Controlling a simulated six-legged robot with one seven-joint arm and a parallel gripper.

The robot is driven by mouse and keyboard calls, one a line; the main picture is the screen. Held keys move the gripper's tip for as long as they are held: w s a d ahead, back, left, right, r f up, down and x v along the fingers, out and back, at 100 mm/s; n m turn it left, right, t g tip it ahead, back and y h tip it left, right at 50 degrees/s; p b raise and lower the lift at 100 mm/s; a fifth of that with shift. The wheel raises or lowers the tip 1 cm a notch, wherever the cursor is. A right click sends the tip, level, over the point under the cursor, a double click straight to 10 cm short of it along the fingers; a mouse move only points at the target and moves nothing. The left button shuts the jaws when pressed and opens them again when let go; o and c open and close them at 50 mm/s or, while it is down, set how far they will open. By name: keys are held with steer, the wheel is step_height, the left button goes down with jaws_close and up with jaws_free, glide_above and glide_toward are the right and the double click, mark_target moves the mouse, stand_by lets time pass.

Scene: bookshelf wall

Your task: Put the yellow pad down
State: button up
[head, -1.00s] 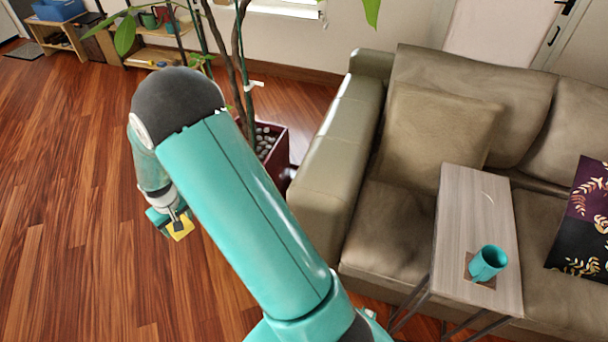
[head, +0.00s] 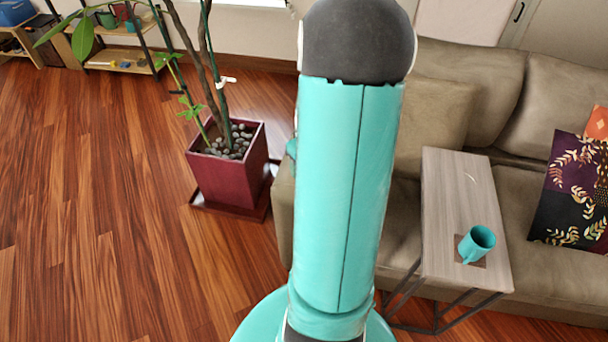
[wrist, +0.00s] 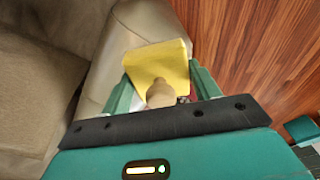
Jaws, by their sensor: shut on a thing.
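The yellow pad (wrist: 160,62) shows in the wrist view, held between the two green fingers of my gripper (wrist: 158,85). My gripper is shut on it, with a tan, rounded piece in front of the pad's lower part. In the wrist view the pad is in front of the sofa arm and the wood floor; I cannot tell its height. In the head view my own arm hides the pad and nearly all of the gripper.
A narrow side table (head: 445,200) with a teal mug (head: 476,244) on a brown coaster stands before the beige sofa (head: 500,100). A potted plant in a dark red planter (head: 232,175) stands left of the sofa. The wood floor (head: 100,220) at left is clear.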

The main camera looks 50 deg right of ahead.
steer(key=s+d+r, duration=0.2)
steer(key=s+d, duration=0.1)
steer(key=s, duration=0.6)
steer(key=shift+m, duration=0.4)
steer(key=w+d+f, duration=0.1)
steer(key=w+f, duration=0.2)
steer(key=w, duration=0.1)
steer(key=w+d+f, duration=0.1)
steer(key=w+f, duration=0.2)
steer(key=w, duration=0.2)
steer(key=w+d+f, duration=0.1)
steer(key=w+f, duration=0.2)
steer(key=w, duration=0.1)
steer(key=shift+w+f, duration=0.15)
steer(key=shift+f, duration=0.15)
steer(key=shift+w+f, duration=0.15)
steer(key=shift+f, duration=0.05)
steer(key=shift+w+d+f, duration=0.1)
steer(key=shift+w+f, duration=0.1)
steer(key=shift+f, duration=1.5)
steer(key=shift+f, duration=0.1)
steer(key=o, duration=0.8)
steer(key=shift+o, duration=0.4)
